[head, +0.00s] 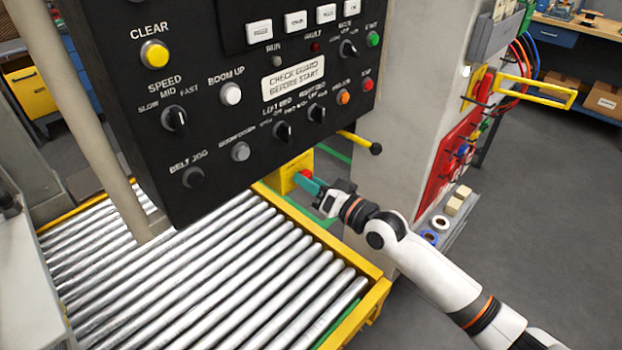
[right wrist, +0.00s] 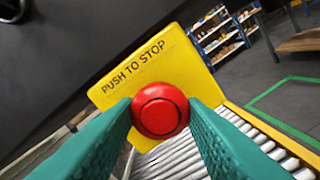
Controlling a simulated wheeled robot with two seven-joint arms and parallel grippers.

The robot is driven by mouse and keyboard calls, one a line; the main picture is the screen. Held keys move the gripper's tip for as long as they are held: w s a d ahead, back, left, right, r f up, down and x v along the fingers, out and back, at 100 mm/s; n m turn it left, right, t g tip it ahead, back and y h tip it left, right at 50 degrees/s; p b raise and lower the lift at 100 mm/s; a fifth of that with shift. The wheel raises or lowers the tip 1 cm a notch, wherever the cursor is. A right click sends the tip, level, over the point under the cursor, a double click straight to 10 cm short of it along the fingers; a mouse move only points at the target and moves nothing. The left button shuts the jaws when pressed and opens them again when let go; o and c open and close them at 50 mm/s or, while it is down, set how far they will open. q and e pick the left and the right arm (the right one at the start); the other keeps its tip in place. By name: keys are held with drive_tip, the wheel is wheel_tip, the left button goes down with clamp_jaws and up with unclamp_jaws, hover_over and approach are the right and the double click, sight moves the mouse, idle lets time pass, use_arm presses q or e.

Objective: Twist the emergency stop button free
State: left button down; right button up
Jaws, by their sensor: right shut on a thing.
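The red emergency stop button (right wrist: 160,110) sits on a yellow box (right wrist: 152,57) marked PUSH TO STOP, in the right wrist view. In the head view the yellow box (head: 291,171) is below the black control panel, and a bit of the red button (head: 306,174) shows at its right side. My right gripper (head: 311,184) reaches it from the right. Its two teal fingers (right wrist: 160,125) stand on either side of the button and are shut on it. The button's face shows between the fingertips. My left gripper is in neither view.
The black control panel (head: 225,110) with knobs and buttons hangs above and left of the box. A roller conveyor (head: 215,270) with a yellow frame lies below. A yellow lever with a black knob (head: 376,148) juts out just above my right gripper.

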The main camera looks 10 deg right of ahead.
drive_tip(key=shift+m, duration=0.5)
drive_tip(key=o, duration=1)
drive_tip(key=shift+w, duration=0.1)
drive_tip(key=b+v, duration=0.1)
drive_tip(key=v, duration=1.1)
drive_tip(key=shift+a, duration=0.1)
